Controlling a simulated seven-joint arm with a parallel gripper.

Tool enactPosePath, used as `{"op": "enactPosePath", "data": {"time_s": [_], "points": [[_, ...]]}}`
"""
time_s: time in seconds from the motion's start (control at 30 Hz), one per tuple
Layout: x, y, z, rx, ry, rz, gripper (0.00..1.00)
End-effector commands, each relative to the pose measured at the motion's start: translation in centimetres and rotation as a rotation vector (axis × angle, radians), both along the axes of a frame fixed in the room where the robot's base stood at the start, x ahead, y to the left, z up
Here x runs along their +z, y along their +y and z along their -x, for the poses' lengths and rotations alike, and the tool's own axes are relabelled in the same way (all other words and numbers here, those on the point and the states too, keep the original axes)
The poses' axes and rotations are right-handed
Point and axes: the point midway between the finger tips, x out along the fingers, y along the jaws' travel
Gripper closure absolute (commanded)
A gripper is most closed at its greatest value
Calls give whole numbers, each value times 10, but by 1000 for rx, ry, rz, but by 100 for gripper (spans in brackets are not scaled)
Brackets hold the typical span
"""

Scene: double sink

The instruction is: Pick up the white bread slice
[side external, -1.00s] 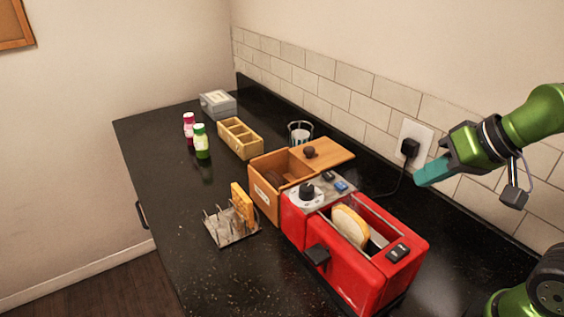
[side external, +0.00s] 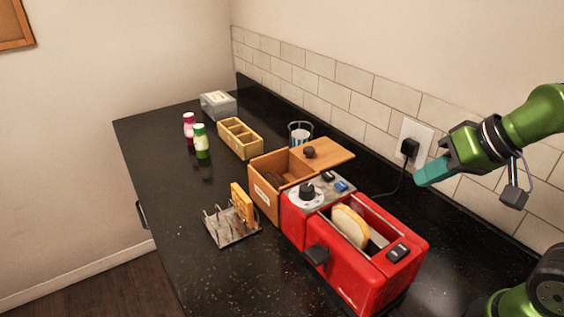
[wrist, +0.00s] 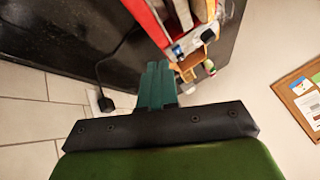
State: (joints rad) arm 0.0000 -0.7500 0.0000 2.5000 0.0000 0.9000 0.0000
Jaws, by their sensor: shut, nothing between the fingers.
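The white bread slice (side external: 350,225) stands upright in the slot of the red toaster (side external: 352,285), with its top above the slot and its lower part hidden. My gripper (side external: 420,179) is shut and empty, up to the right of the toaster and apart from the bread. In the wrist view its teal fingers (wrist: 157,75) lie together with nothing between them. The wrist view also shows part of the red toaster (wrist: 147,22) at the top. I cannot clearly make out the bread slice there.
A metal rack (side external: 232,226) holds a yellowish slice (side external: 242,206). A wooden box (side external: 268,190) with its lid (side external: 325,153) slid aside stands behind the toaster. A black plug (side external: 409,148) and cord are near my gripper. Bottles (side external: 201,142) and a wooden tray (side external: 240,139) stand farther back.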

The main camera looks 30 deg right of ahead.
Motion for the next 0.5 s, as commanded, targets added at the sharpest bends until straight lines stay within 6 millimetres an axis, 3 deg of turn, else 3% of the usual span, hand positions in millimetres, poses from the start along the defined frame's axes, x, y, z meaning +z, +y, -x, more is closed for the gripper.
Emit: {"op": "enactPosePath", "data": {"time_s": [0.17, 0.43, 0.5], "points": [[0, 0, 0, 0, 0, 0, 100], [0, 0, 0, 0, 0, 0, 59], [0, 0, 0, 0, 0, 0, 55]]}}
